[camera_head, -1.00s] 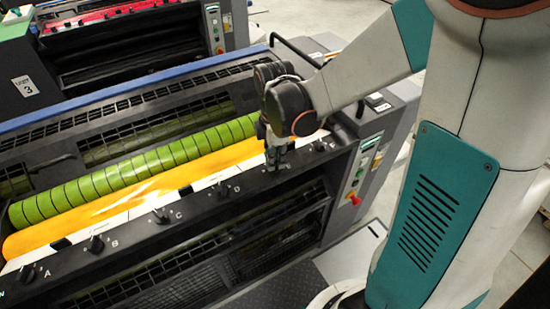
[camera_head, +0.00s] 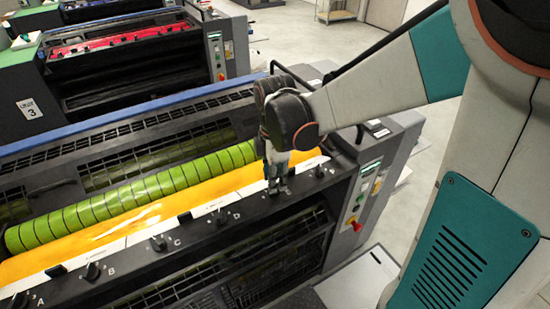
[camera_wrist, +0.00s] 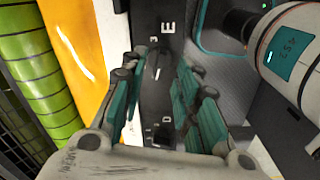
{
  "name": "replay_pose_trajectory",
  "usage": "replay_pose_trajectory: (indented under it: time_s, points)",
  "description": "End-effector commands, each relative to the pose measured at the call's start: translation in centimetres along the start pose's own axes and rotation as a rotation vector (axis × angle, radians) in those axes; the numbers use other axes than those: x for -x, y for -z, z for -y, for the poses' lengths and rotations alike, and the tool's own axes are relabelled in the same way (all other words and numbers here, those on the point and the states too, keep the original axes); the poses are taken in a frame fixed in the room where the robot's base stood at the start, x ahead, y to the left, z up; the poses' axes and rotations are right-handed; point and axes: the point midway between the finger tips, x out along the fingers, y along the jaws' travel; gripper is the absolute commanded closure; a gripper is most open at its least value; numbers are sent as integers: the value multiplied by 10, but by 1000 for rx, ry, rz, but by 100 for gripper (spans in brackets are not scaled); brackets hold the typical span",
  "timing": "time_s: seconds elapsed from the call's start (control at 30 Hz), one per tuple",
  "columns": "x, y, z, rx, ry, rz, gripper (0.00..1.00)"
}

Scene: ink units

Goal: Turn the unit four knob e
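Knob E (camera_wrist: 157,60) is a small dark knob on the dark rail in the wrist view, beside a white letter E. My gripper (camera_wrist: 161,76) is open, with one teal-and-dark finger on each side of the knob; clear gaps show between knob and fingers. I cannot tell how far down the fingertips reach. In the head view my gripper (camera_head: 277,187) points down at the rail, right of knob D (camera_head: 219,215), and hides knob E.
Knob C (camera_head: 158,242), knob B (camera_head: 92,270) and another knob (camera_head: 318,170) line the same rail. A yellow roller (camera_head: 150,222) and a green roller (camera_head: 130,192) lie behind it. A control panel with a red button (camera_head: 356,226) is at the right end.

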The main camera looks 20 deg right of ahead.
Motion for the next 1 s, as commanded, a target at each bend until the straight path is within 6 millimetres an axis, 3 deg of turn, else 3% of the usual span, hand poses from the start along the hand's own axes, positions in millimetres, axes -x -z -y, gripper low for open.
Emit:
replay_pose_trajectory:
  time_s: [0.2,0.43,0.63,1.0]
  points:
    - [44,0,0,0,0,0,71]
    - [76,0,2,1,0,0,71]
    - [87,0,2,1,0,0,71]
    - [88,0,4,-12,-6,0,71]
